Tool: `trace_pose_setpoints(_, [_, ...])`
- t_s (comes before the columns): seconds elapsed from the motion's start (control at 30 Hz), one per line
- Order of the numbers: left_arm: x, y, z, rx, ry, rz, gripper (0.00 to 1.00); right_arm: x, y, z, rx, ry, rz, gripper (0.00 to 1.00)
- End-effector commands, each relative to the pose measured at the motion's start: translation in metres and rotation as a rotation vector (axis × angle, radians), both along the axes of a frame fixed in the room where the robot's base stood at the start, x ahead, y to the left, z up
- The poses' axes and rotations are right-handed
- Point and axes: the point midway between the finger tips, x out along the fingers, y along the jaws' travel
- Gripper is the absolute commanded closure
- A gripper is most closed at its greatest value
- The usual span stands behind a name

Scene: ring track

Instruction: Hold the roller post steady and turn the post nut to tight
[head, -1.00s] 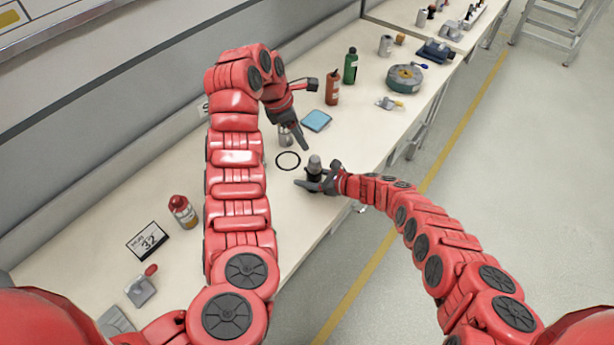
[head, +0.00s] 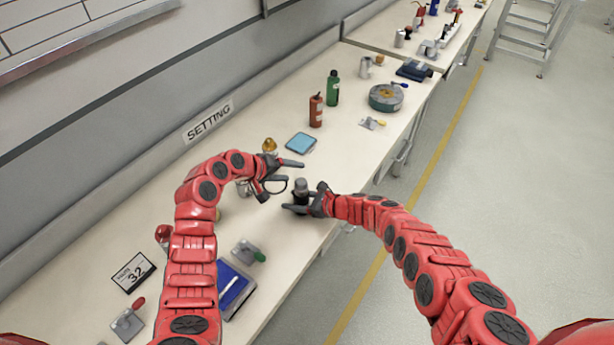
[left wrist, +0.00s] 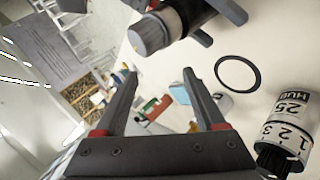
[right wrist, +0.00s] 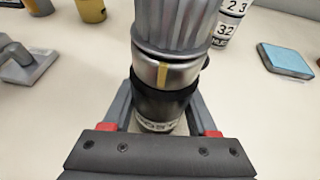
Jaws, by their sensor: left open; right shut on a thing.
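The roller post (head: 301,199) stands upright on the bench, dark below with a silver band and a yellow mark in the right wrist view (right wrist: 161,103). The post nut is the ribbed grey cap on its top (right wrist: 178,22); it shows in the left wrist view (left wrist: 151,34) too. My right gripper (head: 299,208) is shut around the dark lower part of the post. My left gripper (head: 284,181) is open and empty, just left of and beyond the post. In the left wrist view the nut lies above the left fingertips (left wrist: 159,72), apart from them.
A black ring (left wrist: 237,74) lies on the bench near the left gripper, with a numbered silver canister (left wrist: 290,122) close by. A light-blue pad (head: 301,142), red bottle (head: 316,111) and green bottle (head: 333,88) stand farther back. The bench's front edge is close to the post.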

Motion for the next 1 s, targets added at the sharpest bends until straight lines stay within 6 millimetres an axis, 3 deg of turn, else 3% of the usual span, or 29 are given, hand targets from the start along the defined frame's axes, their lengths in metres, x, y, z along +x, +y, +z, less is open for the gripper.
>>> trace_pose_setpoints(0.17, [-0.004,0.015,-0.009,0.044,-0.369,-0.124,0.28,0.0,0.0,0.0,0.0,0.0,0.0,1.0])
trace_pose_setpoints(0.43, [-0.016,0.057,0.0,0.228,-0.895,-0.119,0.28,0.0,0.0,0.0,0.0,0.0,0.001,1.0])
trace_pose_setpoints(0.67, [-0.075,0.009,0.009,0.214,-1.193,-0.245,0.28,0.0,0.0,0.0,0.0,0.0,0.001,1.0])
trace_pose_setpoints(0.73, [-0.078,-0.004,0.003,0.274,-1.227,-0.215,0.28,0.0,0.0,0.0,0.0,0.0,0.0,1.0])
trace_pose_setpoints(1.0, [-0.069,-0.011,-0.01,0.408,-1.23,-0.134,0.28,0.0,0.0,0.0,0.0,0.0,0.0,1.0])
